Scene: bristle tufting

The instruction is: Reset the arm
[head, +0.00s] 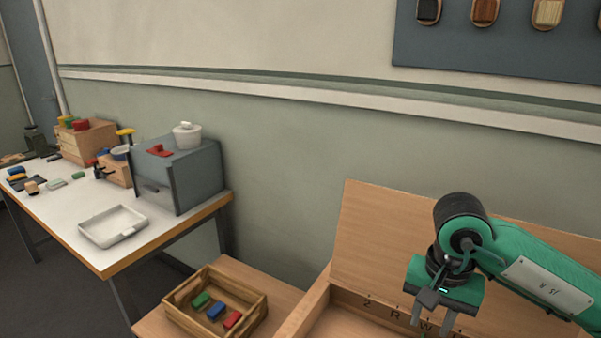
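My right arm comes in from the right edge, green with a black wrist. Its gripper (433,313) points down over the open wooden box (316,309) at the lower right. Its two grey fingers stand apart with a gap between them. I see nothing held in the gap, though the box's lettered strip lies behind it. A small green bit shows just below the fingertips, too small to identify. My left gripper is not in view.
A wooden crate (259,311) with green, blue and red blocks sits left of the box. Further left, a white-topped table (75,222) carries a white tray (113,240) and a grey cabinet (196,177). A dark panel (450,40) with brushes hangs on the wall. Open air lies above the crate.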

